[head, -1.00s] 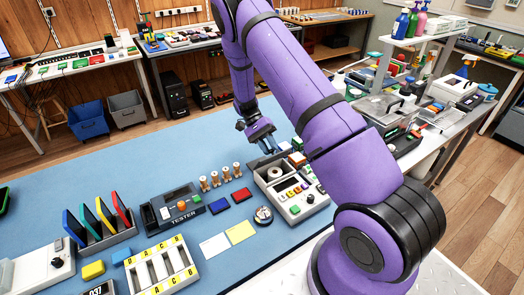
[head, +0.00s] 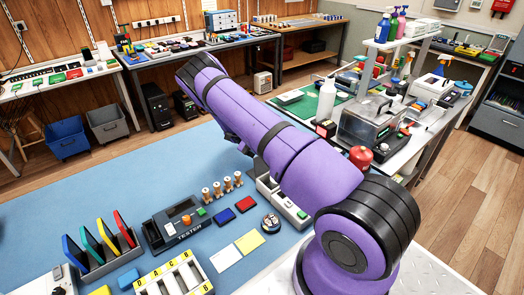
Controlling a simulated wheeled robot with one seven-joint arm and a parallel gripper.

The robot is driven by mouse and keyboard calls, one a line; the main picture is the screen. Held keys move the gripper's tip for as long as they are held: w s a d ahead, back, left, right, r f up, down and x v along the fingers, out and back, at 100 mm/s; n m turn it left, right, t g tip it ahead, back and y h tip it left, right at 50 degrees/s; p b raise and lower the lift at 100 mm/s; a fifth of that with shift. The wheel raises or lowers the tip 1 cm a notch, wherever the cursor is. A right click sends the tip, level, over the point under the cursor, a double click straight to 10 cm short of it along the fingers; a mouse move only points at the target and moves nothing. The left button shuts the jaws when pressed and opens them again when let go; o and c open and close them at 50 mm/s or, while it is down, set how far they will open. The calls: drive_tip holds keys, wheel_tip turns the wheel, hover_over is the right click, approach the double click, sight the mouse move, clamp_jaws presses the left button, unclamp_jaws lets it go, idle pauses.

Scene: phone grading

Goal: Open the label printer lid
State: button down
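A light grey device with buttons (head: 292,212), likely the label printer, stands at the right end of the blue bench mat. My purple arm hides most of it now, including its top, so I cannot tell how its lid stands. A green button shows near its front right corner. A second earlier, a pale roll and coloured buttons showed on it. My arm reaches across the picture to the upper left, and my gripper is hidden behind it.
A tester (head: 176,222), brass-coloured posts (head: 217,189), blue and red blocks and paper cards lie left of the device on the blue mat (head: 95,205).

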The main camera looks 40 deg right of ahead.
idle(0.4)
drive_tip(key=c, duration=1)
unclamp_jaws()
drive_tip(key=s+a+r, duration=0.1)
drive_tip(key=s, duration=0.4)
drive_tip(key=s+a+r, duration=0.2)
drive_tip(key=s, duration=0.3)
drive_tip(key=s+a+r, duration=0.2)
drive_tip(key=s, duration=0.3)
drive_tip(key=shift+s, duration=0.1)
